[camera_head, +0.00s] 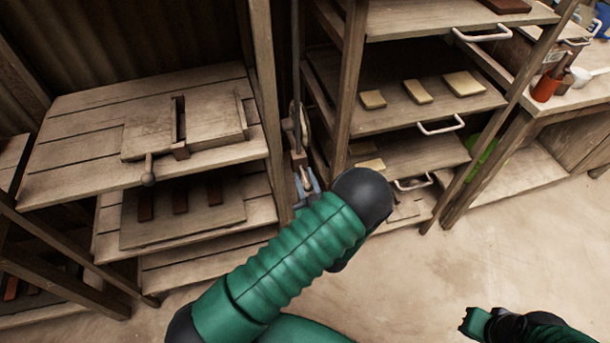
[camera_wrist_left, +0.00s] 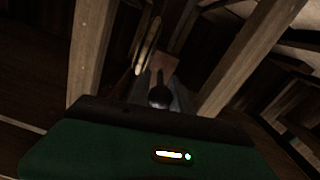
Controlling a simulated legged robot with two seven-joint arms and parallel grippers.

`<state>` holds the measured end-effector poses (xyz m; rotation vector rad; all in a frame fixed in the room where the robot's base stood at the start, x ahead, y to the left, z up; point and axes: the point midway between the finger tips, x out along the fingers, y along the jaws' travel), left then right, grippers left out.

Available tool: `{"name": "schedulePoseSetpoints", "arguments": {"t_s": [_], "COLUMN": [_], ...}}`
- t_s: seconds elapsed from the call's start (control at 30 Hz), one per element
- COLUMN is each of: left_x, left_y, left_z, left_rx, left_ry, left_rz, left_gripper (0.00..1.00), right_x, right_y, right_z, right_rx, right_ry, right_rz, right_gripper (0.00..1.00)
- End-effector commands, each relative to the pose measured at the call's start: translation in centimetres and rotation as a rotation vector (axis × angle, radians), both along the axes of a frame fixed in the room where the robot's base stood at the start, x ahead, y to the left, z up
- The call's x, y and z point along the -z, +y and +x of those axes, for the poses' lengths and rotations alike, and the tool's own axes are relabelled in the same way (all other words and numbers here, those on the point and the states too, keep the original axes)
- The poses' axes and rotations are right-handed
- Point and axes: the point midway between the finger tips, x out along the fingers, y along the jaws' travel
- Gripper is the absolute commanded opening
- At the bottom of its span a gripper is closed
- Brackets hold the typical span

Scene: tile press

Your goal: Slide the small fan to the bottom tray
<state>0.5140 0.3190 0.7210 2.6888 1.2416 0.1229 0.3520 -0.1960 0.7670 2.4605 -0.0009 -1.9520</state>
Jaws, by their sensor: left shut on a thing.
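I cannot make out a small fan in either view. My left gripper (camera_head: 307,184) is low between the wooden posts, beside a dark metal mechanism (camera_head: 299,130). In the left wrist view it is shut on a dark round-ended lever (camera_wrist_left: 159,96); its grey fingers sit on both sides. My left forearm hides part of the area below. The right rack holds stacked trays with pale handles; a low tray (camera_head: 412,184) shows partly behind my left wrist. My right gripper (camera_head: 480,322) is at the bottom right, away from the racks; its jaws are unclear.
A middle tray (camera_head: 385,122) carries pale tiles (camera_head: 418,92). The left bench (camera_head: 75,130) holds a wooden press (camera_head: 185,128) with a knobbed handle; a board with dark strips (camera_head: 180,197) lies below. An orange cup (camera_head: 546,88) stands on the right table. The floor (camera_head: 480,260) is clear.

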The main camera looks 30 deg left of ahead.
Motion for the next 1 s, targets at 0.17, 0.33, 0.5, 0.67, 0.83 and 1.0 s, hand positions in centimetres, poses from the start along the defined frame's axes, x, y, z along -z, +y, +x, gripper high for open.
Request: {"name": "schedulePoseSetpoints", "arguments": {"t_s": [0.17,0.33,0.5,0.67,0.83,1.0], "left_x": [1.12,1.27,1.30,1.09,0.90,0.84], "left_y": [-0.24,-0.28,-0.30,-0.19,-0.10,0.00], "left_z": [0.03,0.00,-0.02,0.00,-0.02,0.18], "left_rx": [0.005,0.006,0.006,0.004,0.002,0.002], "left_ry": [0.008,0.012,0.013,0.008,0.005,0.003], "left_rz": [-0.008,-0.010,-0.009,-0.007,-0.004,-0.004], "left_gripper": [0.00,0.00,0.31,0.46,0.46,0.46], "right_x": [0.53,0.51,0.53,0.52,0.48,0.51], "right_y": [0.00,0.00,0.00,0.00,0.00,0.00], "right_z": [0.01,0.01,0.01,0.01,0.00,0.01], "right_rx": [0.000,0.000,0.000,0.000,0.000,0.000], "right_ry": [0.000,0.000,0.000,0.000,0.000,0.000], "right_rz": [0.000,0.000,0.000,0.000,0.000,0.000], "right_gripper": [0.00,0.00,0.00,0.00,0.00,0.00]}}
